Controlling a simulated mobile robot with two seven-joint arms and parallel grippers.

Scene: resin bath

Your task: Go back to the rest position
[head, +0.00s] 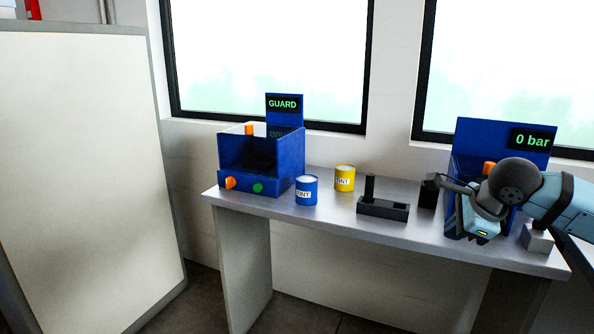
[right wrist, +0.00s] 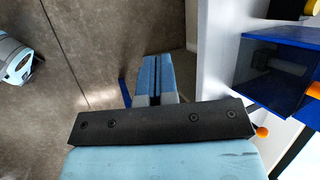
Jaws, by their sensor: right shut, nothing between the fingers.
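My right gripper (head: 482,230) hangs at the right end of the bench, in front of the blue machine with the "0 bar" display (head: 532,139). Its fingers are together and empty; they also show shut in the right wrist view (right wrist: 155,68), over the floor beside the bench. My right arm comes in from the right edge and hides much of that machine. My left gripper is in neither view.
The bench (head: 335,213) carries a blue GUARD box (head: 245,182), a blue tint can (head: 307,191), a yellow tint can (head: 344,178) and a black holder with a post (head: 383,207). A pale panel (head: 80,160) stands at left. Floor in front is clear.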

